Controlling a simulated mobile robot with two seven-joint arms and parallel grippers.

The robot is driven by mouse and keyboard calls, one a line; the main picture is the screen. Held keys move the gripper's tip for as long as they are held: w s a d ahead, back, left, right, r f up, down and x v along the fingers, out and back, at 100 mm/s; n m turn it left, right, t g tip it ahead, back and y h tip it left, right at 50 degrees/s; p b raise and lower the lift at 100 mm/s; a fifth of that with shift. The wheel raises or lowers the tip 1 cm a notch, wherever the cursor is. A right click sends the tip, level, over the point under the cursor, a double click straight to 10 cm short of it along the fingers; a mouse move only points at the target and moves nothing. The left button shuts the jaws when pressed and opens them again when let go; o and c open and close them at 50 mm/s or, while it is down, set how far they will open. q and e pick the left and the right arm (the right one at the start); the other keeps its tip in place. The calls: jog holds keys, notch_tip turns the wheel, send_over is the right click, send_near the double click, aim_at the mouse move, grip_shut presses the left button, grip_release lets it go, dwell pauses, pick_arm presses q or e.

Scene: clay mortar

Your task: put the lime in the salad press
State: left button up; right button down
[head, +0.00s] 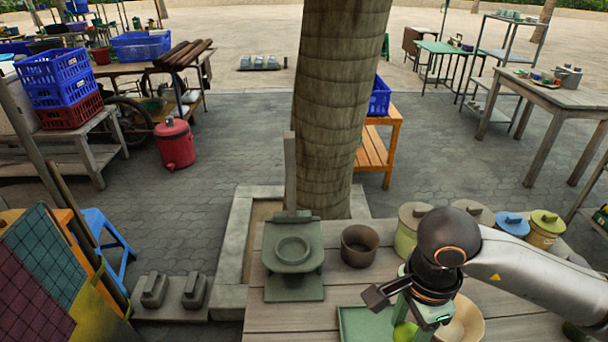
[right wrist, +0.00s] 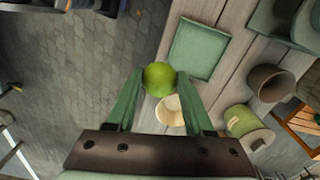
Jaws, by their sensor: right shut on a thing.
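The lime (head: 404,332) is bright green and round. My right gripper (right wrist: 160,80) is shut on it, and the lime (right wrist: 159,78) sits between the two green fingertips. In the head view my right gripper (head: 408,318) is at the front of the table, right of the green tray. The salad press (head: 293,255) is green, with a round ring-shaped cup and an upright wooden bar (head: 290,172) behind it. It stands at the table's back left, apart from the lime. Part of it shows in the right wrist view (right wrist: 295,22). My left gripper is not in view.
A green square tray (head: 362,325) lies in front of the brown clay bowl (head: 359,246). A pale wooden bowl (head: 462,320) is partly behind my right arm. Several lidded pots line the table's right back. A tree trunk (head: 335,100) rises behind the table.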

jog(key=n, duration=0.1)
jog(key=d+r+n, duration=0.1)
jog(key=n, duration=0.1)
jog(key=shift+w+r+n, duration=0.15)
jog(key=shift+w+n, duration=0.15)
jog(key=shift+w, duration=0.1)
jog(key=d+r+n, duration=0.1)
jog(key=n, duration=0.3)
jog(key=w+d+r+n, duration=0.1)
jog(key=r+n, duration=0.1)
jog(key=n, duration=0.2)
jog(key=w+r+n, duration=0.1)
jog(key=n, duration=0.2)
jog(key=shift+d+r+n, duration=0.2)
jog(key=shift+d+n, duration=0.2)
